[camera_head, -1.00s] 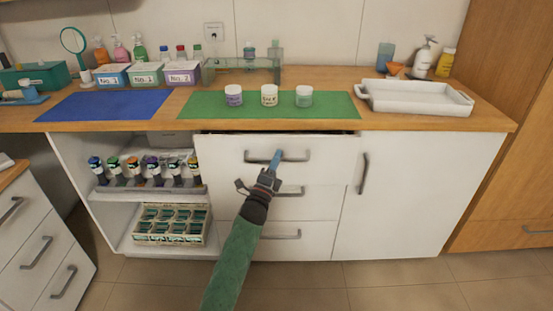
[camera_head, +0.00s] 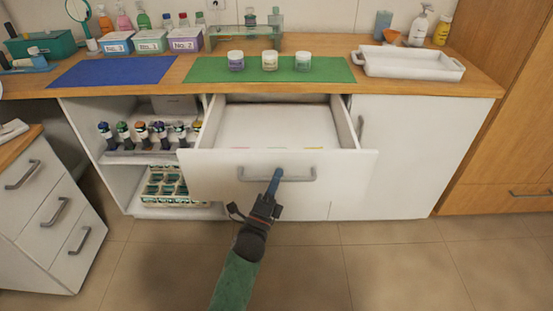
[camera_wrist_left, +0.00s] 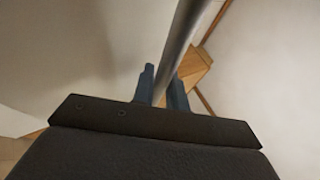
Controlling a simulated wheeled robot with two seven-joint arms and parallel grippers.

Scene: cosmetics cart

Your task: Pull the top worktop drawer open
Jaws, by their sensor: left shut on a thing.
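The top worktop drawer (camera_head: 215,175) stands well out from the cabinet under the worktop. Its white interior shows, with a few small coloured marks near the front wall. Its grey bar handle (camera_head: 300,176) runs across the front. My left gripper (camera_head: 274,181) is shut on that handle; in the left wrist view the handle bar (camera_wrist_left: 182,45) passes between the two blue fingers (camera_wrist_left: 162,88). The lower drawers are mostly hidden behind the open drawer. My right gripper is not in view.
The worktop holds a green mat (camera_head: 325,70) with three jars, a blue mat (camera_head: 110,71) and a white tray (camera_head: 410,66). A small drawer unit (camera_head: 45,215) stands at left. The tiled floor (camera_head: 400,265) in front is clear.

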